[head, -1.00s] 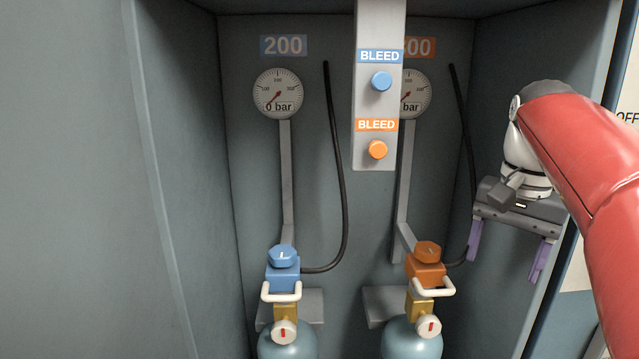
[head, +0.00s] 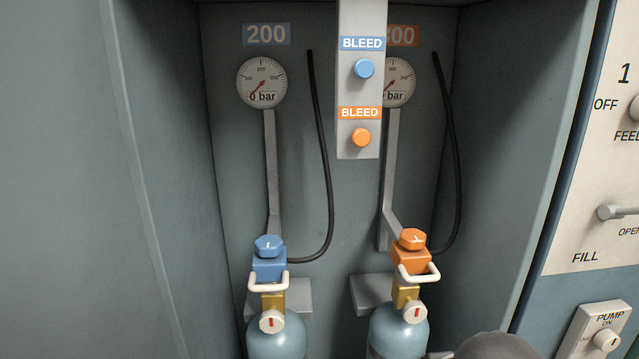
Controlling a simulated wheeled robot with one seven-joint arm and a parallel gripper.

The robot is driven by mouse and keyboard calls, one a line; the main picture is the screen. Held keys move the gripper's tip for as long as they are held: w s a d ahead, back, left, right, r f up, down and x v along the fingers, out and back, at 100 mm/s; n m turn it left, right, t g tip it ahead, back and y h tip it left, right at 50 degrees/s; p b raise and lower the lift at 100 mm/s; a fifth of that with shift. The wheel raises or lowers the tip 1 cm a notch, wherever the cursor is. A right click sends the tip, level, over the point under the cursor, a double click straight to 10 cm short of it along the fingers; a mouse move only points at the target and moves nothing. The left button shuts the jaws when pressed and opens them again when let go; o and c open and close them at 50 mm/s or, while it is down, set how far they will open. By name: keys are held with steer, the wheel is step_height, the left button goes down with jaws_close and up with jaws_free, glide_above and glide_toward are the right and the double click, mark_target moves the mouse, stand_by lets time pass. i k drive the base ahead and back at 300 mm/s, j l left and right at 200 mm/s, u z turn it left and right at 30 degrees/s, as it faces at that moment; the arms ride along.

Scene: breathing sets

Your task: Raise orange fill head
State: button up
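The orange fill head (head: 409,256) sits on the brass valve (head: 404,293) of the right cylinder (head: 397,334), with an orange knob (head: 412,238) on top and a white handle (head: 419,277) at its front. A black hose (head: 456,190) runs up from it along the back wall. The blue fill head (head: 269,263) sits likewise on the left cylinder (head: 277,338), with its own white handle. My gripper is out of view; only a dark rounded shape shows at the bottom edge, right of the orange cylinder.
A control panel (head: 590,150) with a fill lever and pump switch (head: 607,339) stands right. The left cabinet wall is bare.

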mark_target(409, 265)
steer(key=k+l, duration=0.1)
steer(key=l, duration=0.25)
steer(key=k+l, duration=0.15)
steer(key=l, duration=0.2)
steer(key=k+l+u, duration=0.1)
steer(key=l, duration=0.25)
steer(key=k+l, duration=0.15)
steer(key=l, duration=0.2)
